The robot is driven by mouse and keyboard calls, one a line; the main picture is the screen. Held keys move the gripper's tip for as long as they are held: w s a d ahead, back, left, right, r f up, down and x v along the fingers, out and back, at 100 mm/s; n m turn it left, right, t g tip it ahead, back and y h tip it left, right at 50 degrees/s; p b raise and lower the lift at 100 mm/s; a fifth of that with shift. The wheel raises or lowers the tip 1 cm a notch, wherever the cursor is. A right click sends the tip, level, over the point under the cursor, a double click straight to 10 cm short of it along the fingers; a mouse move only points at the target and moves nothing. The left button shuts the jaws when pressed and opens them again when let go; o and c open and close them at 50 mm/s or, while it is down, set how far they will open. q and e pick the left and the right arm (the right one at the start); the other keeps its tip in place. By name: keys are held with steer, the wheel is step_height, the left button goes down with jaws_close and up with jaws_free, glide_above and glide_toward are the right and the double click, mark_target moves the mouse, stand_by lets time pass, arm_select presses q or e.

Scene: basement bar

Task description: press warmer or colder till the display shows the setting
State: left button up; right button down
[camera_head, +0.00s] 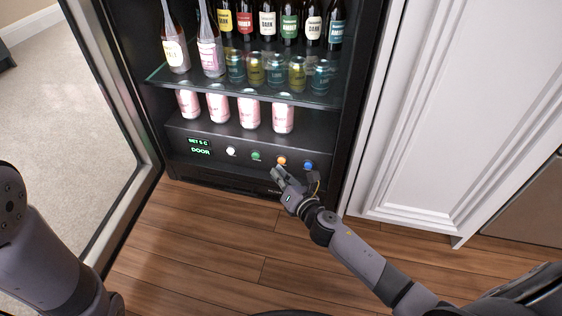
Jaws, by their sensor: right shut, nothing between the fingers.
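The drinks fridge has a dark control panel (218,155) low inside it, below the cans. A small display (200,147) on the panel's left glows green; its top line looks like "SET" with a number and C, too small to read surely, and the lower line reads "DOOR". To its right are a white button (231,152), a green button (256,156), an orange button (281,161) and a blue button (308,165). Their labels are not readable. My right gripper (279,175) is shut and empty, just below the orange button; contact cannot be told. My left gripper is out of view.
The glass door (120,85) stands open at the left. Pink cans (218,106) stand above the panel, with a glass shelf (300,97) of cans and bottles higher up. A white cabinet (455,130) is at the right. The wooden floor (200,245) in front is clear.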

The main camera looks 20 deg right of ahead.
stand_by(0.3)
steer(key=shift+w+d, duration=0.1)
steer(key=shift+w, duration=0.05)
steer(key=shift+w+d, duration=0.15)
steer(key=shift+w, duration=0.05)
stand_by(0.4)
steer(key=shift+w+d, duration=0.25)
steer(key=shift+w, duration=0.15)
stand_by(0.5)
steer(key=shift+s, duration=0.1)
steer(key=shift+s+a, duration=0.45)
steer(key=shift+s, duration=0.2)
